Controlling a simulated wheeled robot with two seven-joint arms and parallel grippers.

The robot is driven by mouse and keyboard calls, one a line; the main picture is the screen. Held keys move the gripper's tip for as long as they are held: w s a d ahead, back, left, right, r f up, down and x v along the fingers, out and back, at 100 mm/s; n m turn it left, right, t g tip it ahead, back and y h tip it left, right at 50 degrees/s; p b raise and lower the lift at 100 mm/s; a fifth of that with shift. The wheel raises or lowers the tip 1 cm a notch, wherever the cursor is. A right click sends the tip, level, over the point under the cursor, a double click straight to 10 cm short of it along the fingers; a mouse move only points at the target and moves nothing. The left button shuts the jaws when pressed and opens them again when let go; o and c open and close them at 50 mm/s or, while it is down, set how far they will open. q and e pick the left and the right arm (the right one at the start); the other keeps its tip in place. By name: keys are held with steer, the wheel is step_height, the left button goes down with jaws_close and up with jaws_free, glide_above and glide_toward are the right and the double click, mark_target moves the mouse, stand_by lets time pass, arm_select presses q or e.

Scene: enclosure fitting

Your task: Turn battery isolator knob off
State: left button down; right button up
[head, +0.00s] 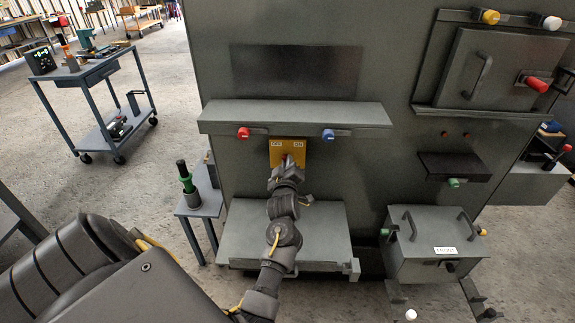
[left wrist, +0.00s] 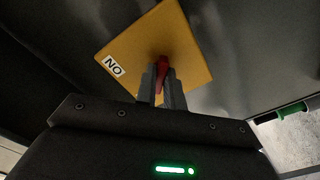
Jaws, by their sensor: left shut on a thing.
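The battery isolator is a yellow plate (head: 289,147) on the grey enclosure front, under a protruding ledge. It is labelled OFF on the left and ON on the right in the head view. In the left wrist view the yellow plate (left wrist: 188,40) appears tilted, with its ON label (left wrist: 113,65) at the left. The red isolator knob (left wrist: 162,68) stands at the plate's middle, between my finger tips. My left gripper (left wrist: 162,88) is shut on the knob; in the head view the left gripper (head: 287,166) covers most of it. My right gripper is not in view.
A grey ledge (head: 295,114) with a red cap (head: 243,133) and a blue cap (head: 328,135) overhangs the plate. A grey box (head: 434,245) stands at lower right. A green-collared tool (head: 186,178) stands on a small side table. A tool cart (head: 98,105) is at left.

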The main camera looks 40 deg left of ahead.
arm_select(q)
steer(key=shift+d, duration=0.1)
stand_by(0.3)
steer(key=c, duration=1.6)
jaws_free()
steer(key=shift+o, duration=0.5)
